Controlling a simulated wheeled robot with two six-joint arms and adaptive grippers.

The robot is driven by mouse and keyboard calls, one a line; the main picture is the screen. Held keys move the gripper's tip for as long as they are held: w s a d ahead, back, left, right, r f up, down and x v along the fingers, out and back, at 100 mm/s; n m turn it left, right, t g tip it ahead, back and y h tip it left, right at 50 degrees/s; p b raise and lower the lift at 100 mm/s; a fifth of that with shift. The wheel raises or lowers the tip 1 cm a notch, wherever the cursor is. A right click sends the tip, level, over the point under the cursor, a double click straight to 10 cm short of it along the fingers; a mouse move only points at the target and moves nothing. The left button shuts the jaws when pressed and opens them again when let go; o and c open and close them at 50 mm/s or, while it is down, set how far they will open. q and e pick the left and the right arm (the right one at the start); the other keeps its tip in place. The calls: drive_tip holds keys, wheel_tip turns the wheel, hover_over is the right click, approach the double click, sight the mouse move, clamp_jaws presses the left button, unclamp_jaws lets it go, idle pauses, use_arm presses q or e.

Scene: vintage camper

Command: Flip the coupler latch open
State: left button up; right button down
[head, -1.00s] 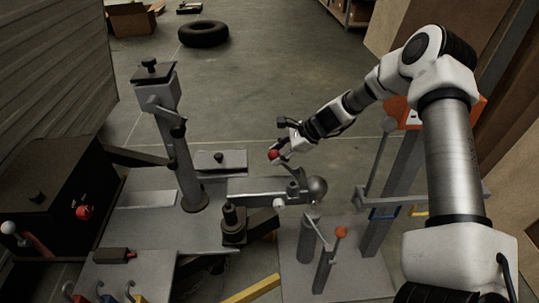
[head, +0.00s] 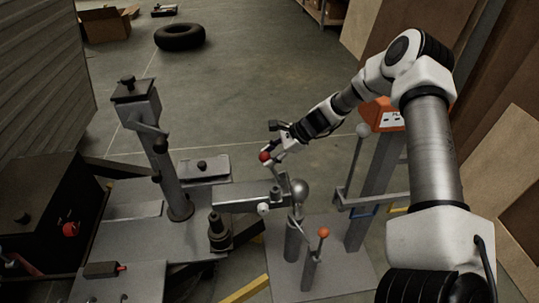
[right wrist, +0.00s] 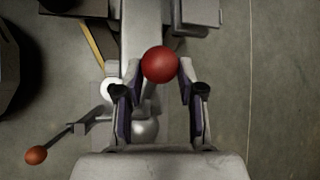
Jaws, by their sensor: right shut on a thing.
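The coupler (head: 245,196) is a grey metal arm that ends at a round silver ball (head: 299,189) on a post. Its latch lever (head: 275,173) stands up from the coupler's end and carries a red ball knob (head: 265,156). My right gripper (head: 271,152) reaches in from the right and is shut on the red knob. In the right wrist view, the red knob (right wrist: 160,64) sits between the two fingertips of my right gripper (right wrist: 160,76). The silver ball (right wrist: 145,128) lies below it, partly hidden. My left gripper is out of view.
A white knob (head: 263,209) is on the coupler's near side. A lever with an orange knob (head: 323,232) stands close in front of the ball. The upright jack post (head: 165,165) is to the left. Open floor with a tire (head: 180,37) lies behind.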

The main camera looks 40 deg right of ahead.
drive_tip(key=c, duration=0.7)
unclamp_jaws()
drive_tip(key=shift+s+f, duration=0.2)
drive_tip(key=shift+f, duration=0.15)
drive_tip(key=shift+d, duration=0.15)
drive_tip(key=shift+r, duration=0.2)
drive_tip(key=shift+r, duration=0.2)
drive_tip(key=v, duration=1.1)
drive_tip(key=shift+s+d, duration=0.2)
drive_tip(key=shift+s, duration=0.05)
